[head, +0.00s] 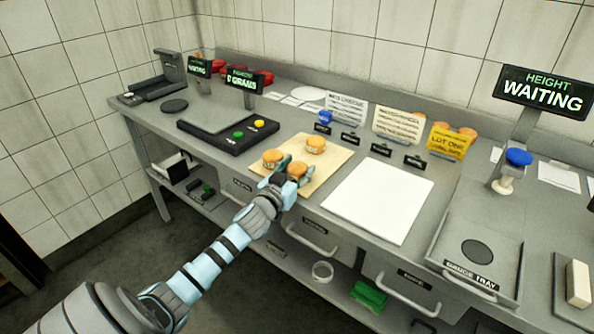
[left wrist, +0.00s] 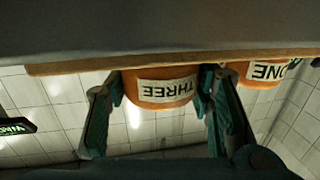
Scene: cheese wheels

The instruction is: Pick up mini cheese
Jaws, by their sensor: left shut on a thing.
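Three small orange mini cheeses with pale labels are on a wooden board (head: 325,172) on the counter. My left gripper (head: 287,171) is shut on the front right mini cheese (head: 299,168). In the left wrist view, which appears upside down, that cheese (left wrist: 160,85) reads THREE and sits between the two fingers (left wrist: 160,110). It appears to be still against the board. Another cheese (left wrist: 258,72), labelled ONE, shows close beside the finger in that view. The other two cheeses in the head view are at the left (head: 273,158) and the back (head: 316,144). My right gripper is not in view.
A black scale-like tray (head: 228,142) with green and yellow buttons lies left of the board. A white sheet (head: 378,200) lies right of it. Sign cards (head: 397,122) and small black labels stand behind. A gauge tray (head: 472,235) is at the right.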

